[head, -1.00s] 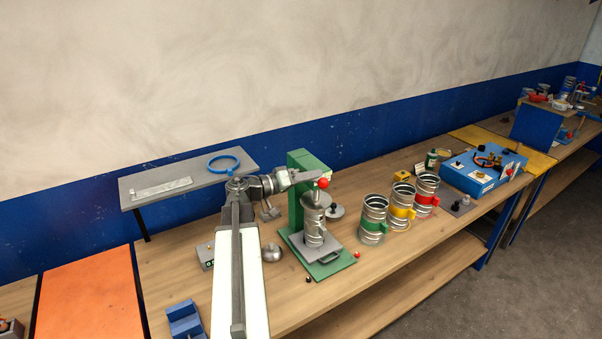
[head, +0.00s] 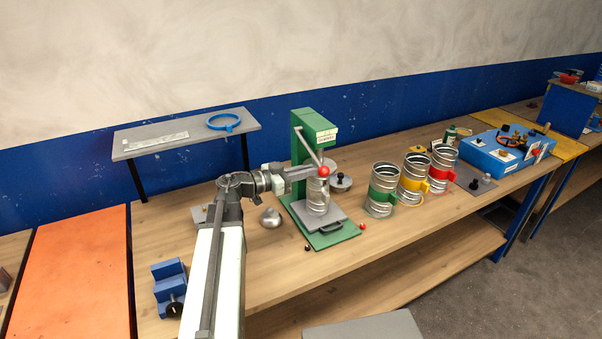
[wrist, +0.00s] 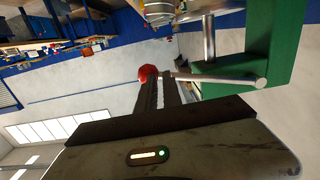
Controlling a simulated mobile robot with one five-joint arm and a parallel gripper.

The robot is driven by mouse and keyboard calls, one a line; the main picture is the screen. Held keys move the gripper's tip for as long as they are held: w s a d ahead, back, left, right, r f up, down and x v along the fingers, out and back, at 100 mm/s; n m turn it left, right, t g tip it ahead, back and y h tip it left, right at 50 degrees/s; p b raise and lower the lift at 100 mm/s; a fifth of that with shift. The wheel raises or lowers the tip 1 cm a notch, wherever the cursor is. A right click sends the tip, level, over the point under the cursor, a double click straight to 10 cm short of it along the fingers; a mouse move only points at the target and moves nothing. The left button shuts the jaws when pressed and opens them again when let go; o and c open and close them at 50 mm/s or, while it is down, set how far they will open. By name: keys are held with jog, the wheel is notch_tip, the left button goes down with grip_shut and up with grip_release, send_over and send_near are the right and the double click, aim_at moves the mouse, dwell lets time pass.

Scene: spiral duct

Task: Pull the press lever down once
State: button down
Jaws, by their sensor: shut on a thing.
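The green press (head: 310,140) stands on the workbench, and a spiral duct piece (head: 317,196) stands upright under it. Its grey lever ends in a red ball knob (head: 323,172), which now sits low, in front of the duct piece. My gripper (head: 312,172) reaches the knob from the left. In the wrist view the fingers (wrist: 157,88) are shut on the red knob (wrist: 148,74) at their tips. The lever rod (wrist: 215,78) runs right from there to its pivot on the green frame (wrist: 275,45).
Ducts with green (head: 382,190), yellow (head: 414,177) and red (head: 443,168) bands stand right of the press. A blue machine (head: 505,153) is further right. A grey shelf (head: 185,135) with a blue ring (head: 223,121) is at back left. A blue block (head: 170,285) is at front left.

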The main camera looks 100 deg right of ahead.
jog(key=shift+s+d+f+b, duration=0.1)
jog(key=shift+s+f+b, duration=0.1)
jog(key=shift+f, duration=0.3)
jog(key=shift+s+f+b, duration=0.15)
jog(key=shift+f+b, duration=0.05)
jog(key=shift+f, duration=0.3)
jog(key=shift+s, duration=0.15)
dwell(0.4)
notch_tip(320, 180, up, 6)
jog(key=w+p, duration=0.2)
jog(key=p, duration=0.4)
jog(key=v, duration=0.9)
jog(key=shift+w+d+f+b, duration=0.3)
jog(key=shift+f+b, duration=0.15)
jog(key=shift+f, duration=0.25)
